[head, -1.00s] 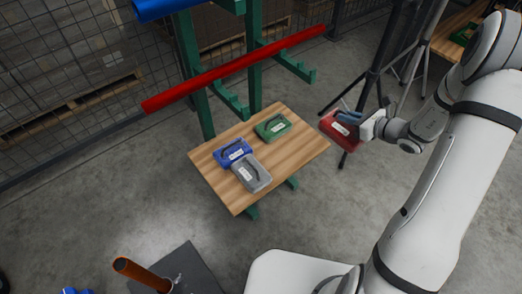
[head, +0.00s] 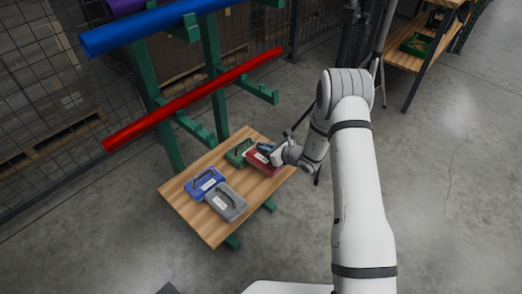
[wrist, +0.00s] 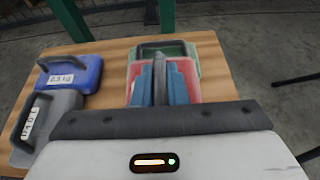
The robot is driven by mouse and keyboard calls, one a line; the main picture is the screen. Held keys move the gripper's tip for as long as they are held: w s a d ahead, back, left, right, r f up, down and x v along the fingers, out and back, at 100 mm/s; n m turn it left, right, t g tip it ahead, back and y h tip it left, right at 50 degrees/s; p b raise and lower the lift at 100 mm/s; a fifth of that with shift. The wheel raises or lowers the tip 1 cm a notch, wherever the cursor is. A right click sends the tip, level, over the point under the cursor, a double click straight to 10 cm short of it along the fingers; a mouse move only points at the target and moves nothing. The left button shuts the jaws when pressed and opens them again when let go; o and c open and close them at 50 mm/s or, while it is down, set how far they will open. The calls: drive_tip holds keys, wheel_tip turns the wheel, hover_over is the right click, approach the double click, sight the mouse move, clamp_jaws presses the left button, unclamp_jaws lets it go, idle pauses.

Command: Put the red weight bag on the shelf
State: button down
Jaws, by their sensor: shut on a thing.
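The red weight bag (head: 261,163) is at the right part of the wooden shelf (head: 210,237), next to the green bag. My gripper (head: 270,153) is shut on its handle; the blue fingers also show in the wrist view (wrist: 158,84). The red bag (wrist: 187,75) overlaps the green bag in the wrist view. Whether it touches the board or hangs just above it, I cannot tell.
A green bag (head: 239,152), a blue bag (head: 204,183) and a grey bag (head: 226,202) lie on the shelf. A red bar (head: 190,100) and a blue roll (head: 150,27) sit on the green rack above. The shelf's front right is bare.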

drive_tip(key=shift+f+b, duration=0.7)
drive_tip(key=shift+f, duration=1.85)
drive_tip(key=shift+f, duration=0.1)
drive_tip(key=c, duration=1.9)
unclamp_jaws()
drive_tip(key=shift+f, duration=0.25)
drive_tip(key=o, duration=0.4)
drive_tip(key=shift+r, duration=0.1)
drive_tip(key=shift+o, duration=0.2)
